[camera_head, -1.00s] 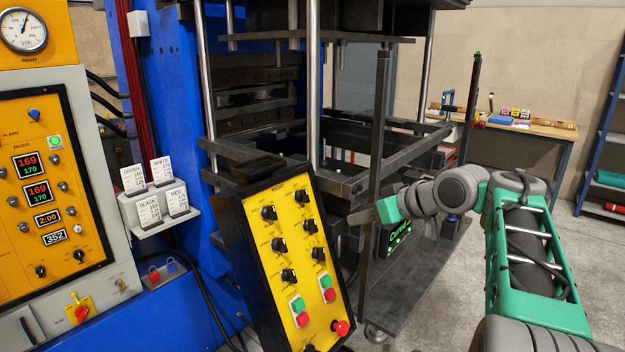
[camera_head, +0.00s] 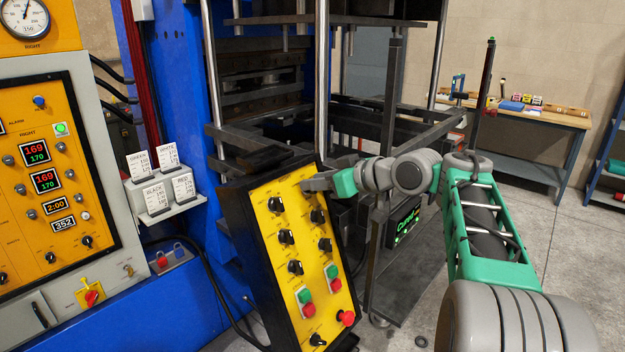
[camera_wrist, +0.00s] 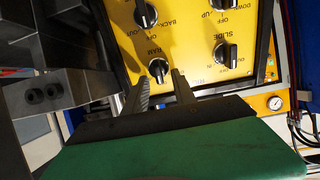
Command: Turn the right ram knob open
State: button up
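The yellow ram panel (camera_head: 300,290), headed "RIGHT", tilts on a black post in the head view. The small black ram knob (camera_wrist: 158,68), beside the "RAM" label, shows in the wrist view just ahead of my fingertips. My gripper (camera_wrist: 161,78) is open, one finger to each side of the knob's line; whether either touches it I cannot tell. In the head view my gripper (camera_head: 305,186) is at the panel's top right corner and hides the knob there. The slide knob (camera_wrist: 226,52) is to the right of the ram knob in the wrist view.
Other black knobs (camera_head: 286,237), green and red buttons (camera_head: 306,303) and a red stop button (camera_head: 346,318) crowd the panel. Dark press frame bars (camera_head: 390,120) stand behind my arm.

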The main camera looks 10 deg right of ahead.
jog(key=shift+c, duration=0.3)
grip_shut()
